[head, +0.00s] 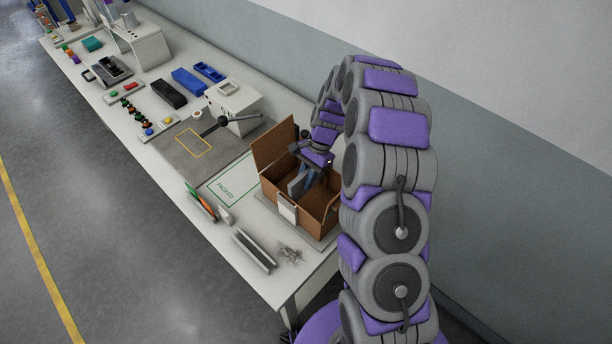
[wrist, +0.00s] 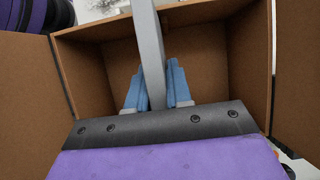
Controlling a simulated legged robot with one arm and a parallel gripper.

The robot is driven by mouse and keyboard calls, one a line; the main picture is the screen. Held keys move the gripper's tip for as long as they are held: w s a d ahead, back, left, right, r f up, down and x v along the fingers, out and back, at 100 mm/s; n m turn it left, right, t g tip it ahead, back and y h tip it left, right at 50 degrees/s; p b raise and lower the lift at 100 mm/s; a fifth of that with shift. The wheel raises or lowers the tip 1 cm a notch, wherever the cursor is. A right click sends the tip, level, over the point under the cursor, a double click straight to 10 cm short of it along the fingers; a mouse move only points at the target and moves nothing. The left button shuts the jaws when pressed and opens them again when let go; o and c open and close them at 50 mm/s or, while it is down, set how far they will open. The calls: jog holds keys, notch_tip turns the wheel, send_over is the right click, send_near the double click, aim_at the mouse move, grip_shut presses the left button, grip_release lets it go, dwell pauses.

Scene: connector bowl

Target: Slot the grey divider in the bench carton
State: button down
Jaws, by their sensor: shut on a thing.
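The bench carton (head: 320,204) is an open brown cardboard box near the right end of the bench. One flap stands up at its back left. In the wrist view, the carton wall (wrist: 195,15) and its inside fill most of the picture. My gripper (head: 300,184) is over and partly inside the carton. In the wrist view, my gripper's blue fingers (wrist: 152,85) are shut on the grey divider (wrist: 148,45), one finger on each side. The divider looks like a narrow grey strip there, seen edge-on. Its lower end is hidden, so I cannot tell whether it touches the carton.
A white tag (head: 288,209) hangs on the carton's front. A grey channel-shaped piece (head: 254,250) and a heap of small metal bits (head: 290,254) lie in front. A lever press (head: 235,105) and blue bins (head: 189,81) stand farther left. The green-outlined PACKED area (head: 228,188) is clear.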

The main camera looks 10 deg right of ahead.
jog(key=shift+f, duration=3)
jog(key=c, duration=1)
grip_release()
jog(key=shift+o, duration=0.2)
jog(key=p+v, duration=0.1)
jog(key=v, duration=1.6)
jog(key=shift+r, duration=0.1)
